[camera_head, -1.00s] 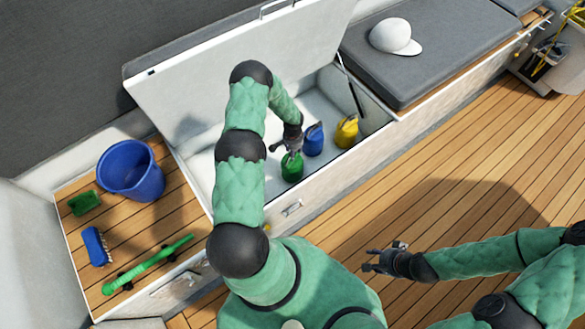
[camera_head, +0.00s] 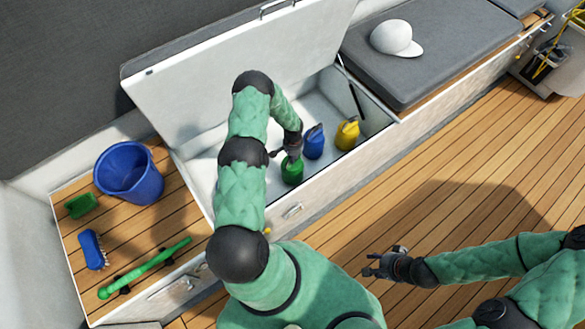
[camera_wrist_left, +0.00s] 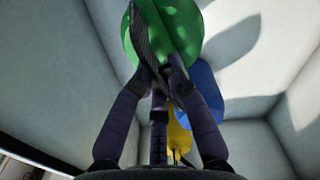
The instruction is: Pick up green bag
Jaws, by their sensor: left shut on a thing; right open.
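The green bag (camera_head: 292,172) is in the open white locker, left of a blue bag (camera_head: 314,143) and a yellow bag (camera_head: 347,132). My left gripper (camera_head: 290,155) reaches down into the locker and is shut on the top of the green bag. In the left wrist view the fingers (camera_wrist_left: 165,72) close together at the dark strap of the green bag (camera_wrist_left: 188,30). The blue bag (camera_wrist_left: 207,88) and yellow bag (camera_wrist_left: 179,138) show behind the fingers. My right gripper (camera_head: 374,264) is open and empty above the wooden deck.
The locker's lid (camera_head: 230,70) stands raised behind my left arm. The locker's front wall (camera_head: 320,186) is close to the green bag. A blue bucket (camera_head: 130,190), brushes and a green-handled tool (camera_head: 145,268) lie to the left. A white cap (camera_head: 396,38) rests on the cushion (camera_head: 430,50).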

